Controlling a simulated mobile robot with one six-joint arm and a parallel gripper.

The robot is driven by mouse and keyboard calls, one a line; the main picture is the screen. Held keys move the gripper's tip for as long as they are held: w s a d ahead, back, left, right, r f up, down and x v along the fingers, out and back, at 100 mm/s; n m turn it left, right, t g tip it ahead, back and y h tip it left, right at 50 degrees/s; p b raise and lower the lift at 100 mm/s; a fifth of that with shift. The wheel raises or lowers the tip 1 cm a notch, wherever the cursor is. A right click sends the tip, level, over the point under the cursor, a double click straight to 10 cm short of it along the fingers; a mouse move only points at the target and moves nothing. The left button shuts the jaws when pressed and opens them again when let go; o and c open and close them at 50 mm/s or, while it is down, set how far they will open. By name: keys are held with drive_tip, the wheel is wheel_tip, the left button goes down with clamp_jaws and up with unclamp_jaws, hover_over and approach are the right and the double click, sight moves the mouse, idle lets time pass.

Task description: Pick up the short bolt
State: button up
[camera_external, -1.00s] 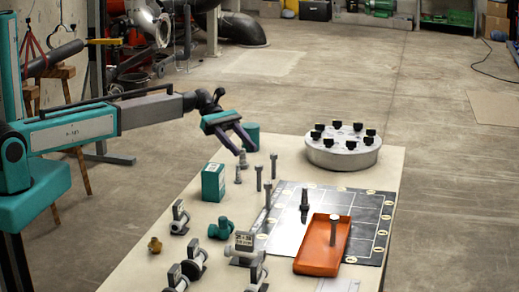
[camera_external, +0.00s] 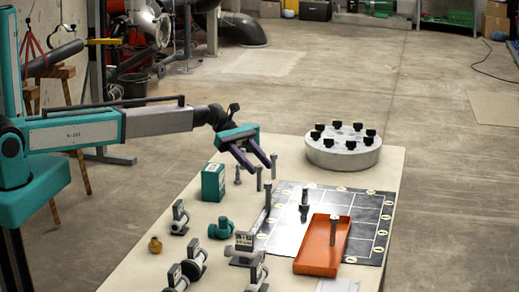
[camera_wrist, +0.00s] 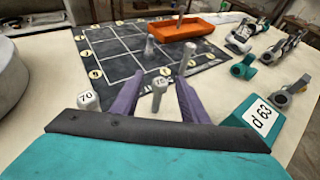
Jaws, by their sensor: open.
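Several grey bolts stand upright on the table. Among them are a small one (camera_external: 237,175) beside the teal box, a slim one (camera_external: 258,180) near the fingertips, another (camera_external: 273,160) to its right and a taller one (camera_external: 267,196) at the mat's edge. The one beside the box looks shortest, but I cannot be sure which is the short bolt. My gripper (camera_external: 257,170) is open and empty above this group. In the wrist view a bolt (camera_wrist: 159,92) shows between the purple fingers, and one marked 70 (camera_wrist: 88,101) stands left of them. Contact is not visible.
The teal box (camera_external: 213,182) stands close by. A dark gridded mat (camera_external: 370,205) bears a bolt (camera_external: 304,207) and an orange tray (camera_external: 318,262) holding another bolt (camera_external: 333,230). A round flange (camera_external: 343,153) stands at the back right. Valves and fittings (camera_external: 220,229) crowd the front left.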

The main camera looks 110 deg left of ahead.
sight(262, 168)
idle(0.3)
drive_tip(key=shift+p+x, duration=0.9)
drive_tip(key=shift+x, duration=1.15)
drive_tip(key=shift+w+d+f, duration=0.2)
drive_tip(key=shift+w+d, duration=0.15)
drive_tip(key=shift+w, duration=0.1)
clamp_jaws()
